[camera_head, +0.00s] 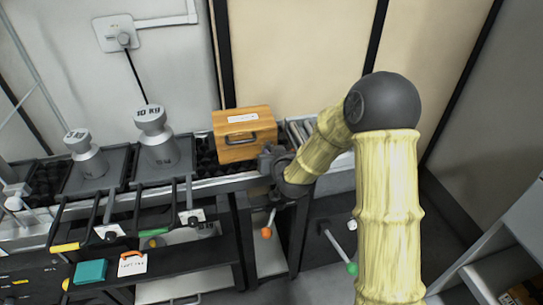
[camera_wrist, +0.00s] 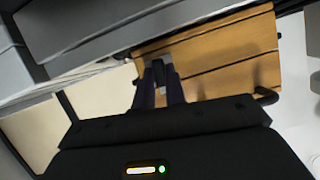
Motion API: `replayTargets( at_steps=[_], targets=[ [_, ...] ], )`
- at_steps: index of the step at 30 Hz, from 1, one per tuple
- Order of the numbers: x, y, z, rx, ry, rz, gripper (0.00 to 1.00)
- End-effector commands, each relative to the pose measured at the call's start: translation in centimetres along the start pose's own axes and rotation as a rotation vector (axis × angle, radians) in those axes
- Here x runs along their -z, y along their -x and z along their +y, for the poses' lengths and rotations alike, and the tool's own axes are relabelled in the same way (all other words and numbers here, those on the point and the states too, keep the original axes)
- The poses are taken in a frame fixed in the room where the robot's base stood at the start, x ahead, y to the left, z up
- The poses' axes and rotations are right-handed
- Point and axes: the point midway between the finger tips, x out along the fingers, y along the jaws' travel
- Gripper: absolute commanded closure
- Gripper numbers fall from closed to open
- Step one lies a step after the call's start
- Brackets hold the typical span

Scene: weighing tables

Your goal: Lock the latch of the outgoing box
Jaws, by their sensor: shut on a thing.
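The wooden box (camera_head: 232,122), taken as the outgoing box, sits on the belt at the back middle, with a white label and a dark handle (camera_head: 240,138) on its front. In the wrist view its slatted wood (camera_wrist: 225,65) fills the upper right, and the dark handle shows at its right edge (camera_wrist: 266,96). My gripper (camera_head: 268,160) is at the box's lower right front corner. In the wrist view its two fingers (camera_wrist: 162,88) are closed around a small grey metal piece (camera_wrist: 166,70) against the wood, which looks like the latch. The fingers hide part of it, so its exact position is unclear.
Rollers (camera_head: 300,131) continue right of the box. A 10 kg weight (camera_head: 157,138) and a smaller weight (camera_head: 86,155) stand on scales to the left. Levers with an orange knob (camera_head: 266,232) and a green knob (camera_head: 351,268) hang below the belt.

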Motion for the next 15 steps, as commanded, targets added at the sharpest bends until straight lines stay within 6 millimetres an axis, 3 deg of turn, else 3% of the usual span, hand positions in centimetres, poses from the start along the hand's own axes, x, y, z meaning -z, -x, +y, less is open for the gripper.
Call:
replayTargets(
  at_steps=[15],
  targets=[
    [-0.1,-0.03,-0.08,-0.055,0.131,-0.002,1.0]
  ],
)
